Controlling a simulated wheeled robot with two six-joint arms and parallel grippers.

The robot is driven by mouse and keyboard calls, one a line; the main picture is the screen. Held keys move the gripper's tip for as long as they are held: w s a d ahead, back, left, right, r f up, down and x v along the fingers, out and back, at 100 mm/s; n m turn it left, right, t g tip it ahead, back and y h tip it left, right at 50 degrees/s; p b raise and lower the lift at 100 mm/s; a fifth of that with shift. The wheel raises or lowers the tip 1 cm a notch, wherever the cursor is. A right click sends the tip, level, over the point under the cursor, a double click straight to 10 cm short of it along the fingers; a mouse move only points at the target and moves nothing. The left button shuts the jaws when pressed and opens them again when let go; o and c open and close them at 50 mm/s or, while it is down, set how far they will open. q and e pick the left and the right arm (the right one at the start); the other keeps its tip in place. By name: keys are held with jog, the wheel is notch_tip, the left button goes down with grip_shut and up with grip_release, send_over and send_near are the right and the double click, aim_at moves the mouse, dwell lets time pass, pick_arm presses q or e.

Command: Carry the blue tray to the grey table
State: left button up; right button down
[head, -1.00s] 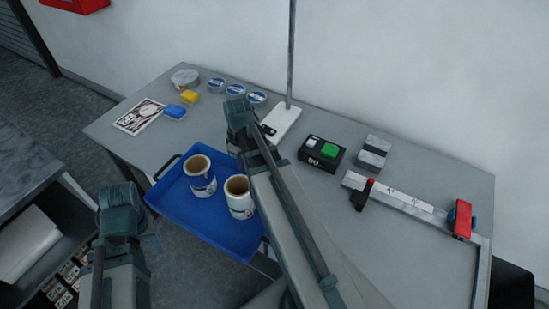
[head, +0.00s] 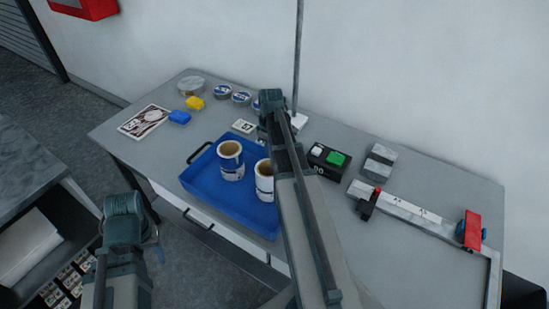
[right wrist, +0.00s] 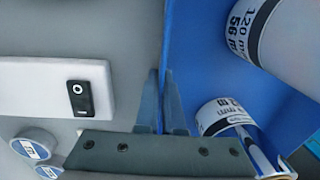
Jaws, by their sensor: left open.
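The blue tray (head: 217,195) is over the front left part of the grey table (head: 420,265); I cannot tell whether it rests on it. Two white rolls with brown cores, a left one (head: 231,162) and a right one (head: 265,183), stand in it. My right gripper (head: 271,112) reaches over the tray's far right side, its arm hiding that end. In the right wrist view its fingers (right wrist: 166,105) are close together on the tray's edge (right wrist: 185,45). My left gripper (head: 123,210) is open and empty, left of the tray and apart from it.
A black box with a green button (head: 327,160) and a trimmer rail (head: 410,212) lie to the right.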

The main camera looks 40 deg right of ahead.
jog(key=shift+w+d, duration=0.3)
jog(key=shift+d, duration=0.6)
jog(key=shift+w+d+f, duration=0.1)
jog(key=shift+w+d, duration=0.05)
jog(key=shift+d, duration=0.3)
jog(key=shift+d+f+b, duration=0.25)
jog(key=shift+f+b, duration=0.1)
jog(key=shift+b, duration=0.1)
notch_tip(320, 180, down, 3)
jog(key=b, duration=0.3)
jog(key=shift+a, duration=0.1)
jog(key=shift+f, duration=0.15)
jog(key=c, duration=1)
grip_release()
jog(key=shift+c, duration=0.2)
